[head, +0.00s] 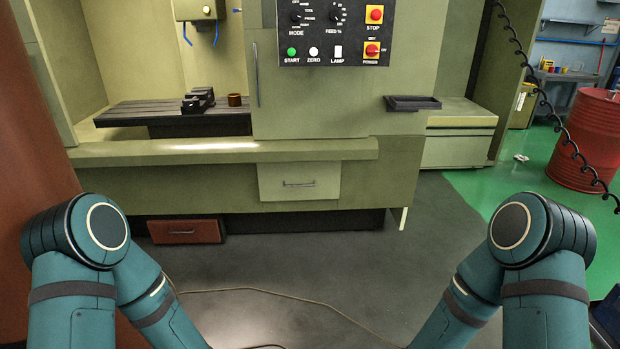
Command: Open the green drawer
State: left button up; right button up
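A pale green drawer front (298,192) with a small grey bar handle (299,184) is set in the lower front of a large olive-green machine (340,95). It looks shut, flush with the panel around it. Below it to the left, near the floor, is a red-brown drawer front (196,236) with a dark handle, also looking shut. I cannot tell for sure whether the pale green one is the task's drawer. My two teal arms come in at the lower left and lower right. Both grippers are out of view, below the frame's edge.
A control panel (334,42) is on the machine's front, with a dark tray (412,103) at its right. A red drum (593,140) stands at the right. A cable (290,291) lies on the floor. The grey floor before the machine looks mostly clear.

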aim_at(313, 180)
jog(key=i+z, duration=0.35)
jog(key=i, duration=2.9)
